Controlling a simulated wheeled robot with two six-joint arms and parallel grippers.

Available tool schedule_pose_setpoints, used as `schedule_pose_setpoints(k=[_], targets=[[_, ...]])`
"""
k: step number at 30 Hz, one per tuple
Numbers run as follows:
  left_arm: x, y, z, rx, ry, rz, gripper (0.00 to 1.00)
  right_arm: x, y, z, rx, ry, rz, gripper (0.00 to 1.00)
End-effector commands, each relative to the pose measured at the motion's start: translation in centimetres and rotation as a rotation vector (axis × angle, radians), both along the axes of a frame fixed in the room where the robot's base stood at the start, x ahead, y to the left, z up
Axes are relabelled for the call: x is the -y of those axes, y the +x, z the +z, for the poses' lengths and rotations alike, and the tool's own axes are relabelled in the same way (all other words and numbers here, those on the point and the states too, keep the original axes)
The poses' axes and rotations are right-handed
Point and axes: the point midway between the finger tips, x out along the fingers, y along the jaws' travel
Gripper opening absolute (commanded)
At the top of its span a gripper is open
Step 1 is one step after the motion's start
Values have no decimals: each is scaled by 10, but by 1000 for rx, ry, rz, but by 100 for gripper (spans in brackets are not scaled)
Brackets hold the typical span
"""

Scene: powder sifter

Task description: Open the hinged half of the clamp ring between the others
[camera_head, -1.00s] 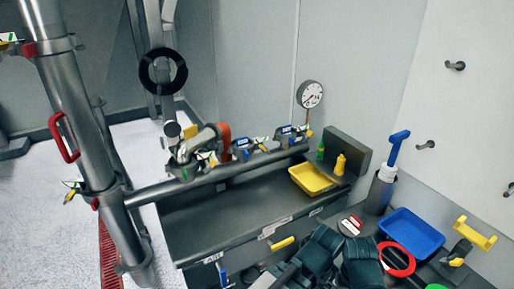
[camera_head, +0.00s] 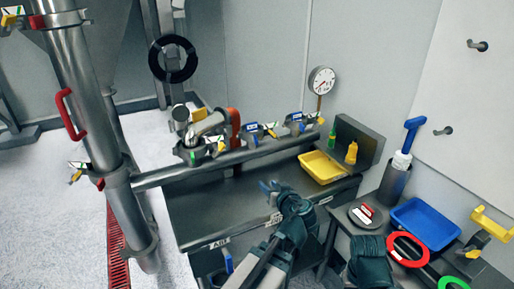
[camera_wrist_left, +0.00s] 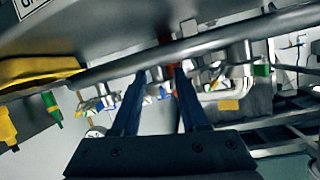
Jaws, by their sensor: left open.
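Three clamps with blue or green tags stand along a horizontal grey pipe in the head view: the left clamp (camera_head: 200,148), the middle clamp (camera_head: 256,134) and the right clamp (camera_head: 296,122). My left gripper (camera_head: 269,187) is open and empty, in front of the pipe and below the middle clamp. In the left wrist view, the scene is upside down and the fingers of my left gripper (camera_wrist_left: 160,92) point toward the clamps. The middle clamp (camera_wrist_left: 157,88) shows between them, partly hidden. I cannot tell whether its hinged half is open. My right gripper is not in view.
A yellow tray (camera_head: 321,168) and green and yellow bottles stand right of the clamps. A pressure gauge (camera_head: 321,81) rises behind. A blue tray (camera_head: 425,222) and a red ring (camera_head: 407,249) lie at the right. A thick vertical pipe (camera_head: 85,105) stands at the left.

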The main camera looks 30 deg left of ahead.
Motion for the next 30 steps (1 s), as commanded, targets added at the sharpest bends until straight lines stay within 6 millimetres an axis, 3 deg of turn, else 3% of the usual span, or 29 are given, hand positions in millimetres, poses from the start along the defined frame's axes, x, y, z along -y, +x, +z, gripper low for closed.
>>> schedule_pose_setpoints(k=[3,9,20,30], targets=[[-18,18,26,195,52,-18,44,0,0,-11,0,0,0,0],[-24,32,52,354,86,-75,44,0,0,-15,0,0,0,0],[-32,45,57,379,90,-86,44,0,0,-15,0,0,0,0],[-75,97,57,379,90,-84,44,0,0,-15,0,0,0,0]])
